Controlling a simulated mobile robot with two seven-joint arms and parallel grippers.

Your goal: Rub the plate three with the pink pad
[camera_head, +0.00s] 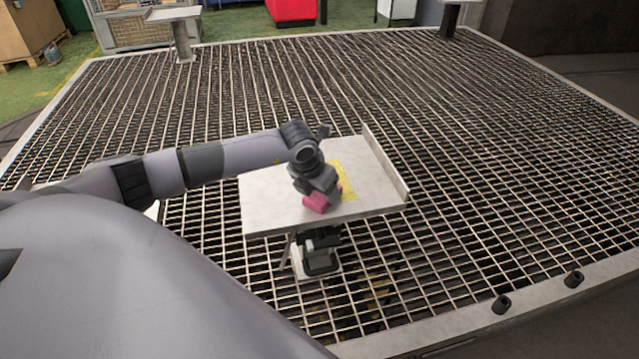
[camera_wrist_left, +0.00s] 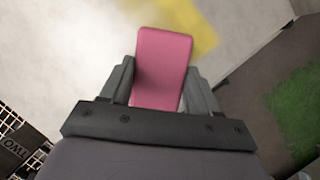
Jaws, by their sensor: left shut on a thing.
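A pale plate (camera_head: 270,200) with a raised lip along its right edge stands above the grating, with a yellow patch (camera_head: 348,180) on it. No number is readable on it. My left gripper (camera_head: 318,190) is over the plate and shut on the pink pad (camera_head: 317,203). In the left wrist view the pad (camera_wrist_left: 162,65) sits between the two fingers, with the plate's surface (camera_wrist_left: 70,45) and part of the yellow patch (camera_wrist_left: 195,22) beyond it. I cannot tell whether the pad touches the plate. My right gripper is not in view.
A second pale plate (camera_head: 173,14) stands on a post at the back left. Another post (camera_head: 449,18) is at the back right. A dark boxy part (camera_head: 321,256) is below the near plate. A dark label reading TWO (camera_wrist_left: 20,150) shows in the left wrist view.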

